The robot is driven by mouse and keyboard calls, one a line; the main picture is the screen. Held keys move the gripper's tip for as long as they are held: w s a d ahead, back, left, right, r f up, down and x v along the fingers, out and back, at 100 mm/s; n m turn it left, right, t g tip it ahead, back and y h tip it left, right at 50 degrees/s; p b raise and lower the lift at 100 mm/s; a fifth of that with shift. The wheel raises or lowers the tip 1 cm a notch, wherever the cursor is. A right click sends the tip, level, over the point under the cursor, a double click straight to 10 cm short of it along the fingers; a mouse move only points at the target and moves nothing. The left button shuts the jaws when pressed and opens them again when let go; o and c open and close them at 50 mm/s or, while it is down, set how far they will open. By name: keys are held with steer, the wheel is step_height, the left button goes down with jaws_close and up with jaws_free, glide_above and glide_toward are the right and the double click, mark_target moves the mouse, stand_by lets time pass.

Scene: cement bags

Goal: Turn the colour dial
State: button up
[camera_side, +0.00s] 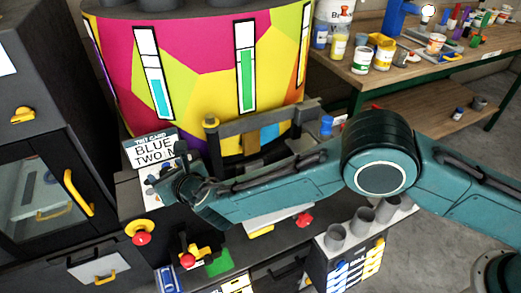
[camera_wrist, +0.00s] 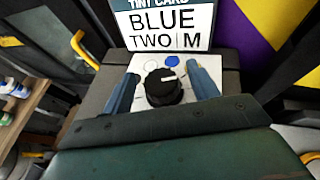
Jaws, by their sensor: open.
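The black colour dial (camera_wrist: 163,88) with a white pointer mark sits on a white panel (camera_wrist: 137,66) in the wrist view. The pointer lies near a blue dot, and a white dot is to its left. My gripper (camera_wrist: 161,73) is open, with one blue finger on each side of the dial and a gap showing on both sides. A card (camera_wrist: 170,25) reading "BLUE TWO | M" stands behind the panel, and it also shows in the side view (camera_side: 155,150). In the side view my gripper (camera_side: 172,184) is at the panel and hides the dial.
A large multicoloured drum (camera_side: 205,60) with level gauges stands behind the panel. A red knob (camera_side: 141,238) on a yellow base and a red-yellow lever (camera_side: 192,257) are in front. A dark cabinet (camera_side: 30,110) is at left. A workbench (camera_side: 400,85) with jars is at back right.

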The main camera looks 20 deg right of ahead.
steer(key=shift+w+f, duration=0.15)
steer(key=shift+w, duration=0.2)
steer(key=shift+c, duration=0.2)
steer(key=c, duration=1)
steer(key=shift+o, duration=0.2)
steer(key=shift+n+y, duration=0.3)
steer(key=shift+n+g+y, duration=0.5)
steer(key=shift+n+y, duration=0.2)
steer(key=shift+a+n+g+y, duration=0.1)
steer(key=shift+n+g+y, duration=0.2)
steer(key=shift+n+y, duration=0.2)
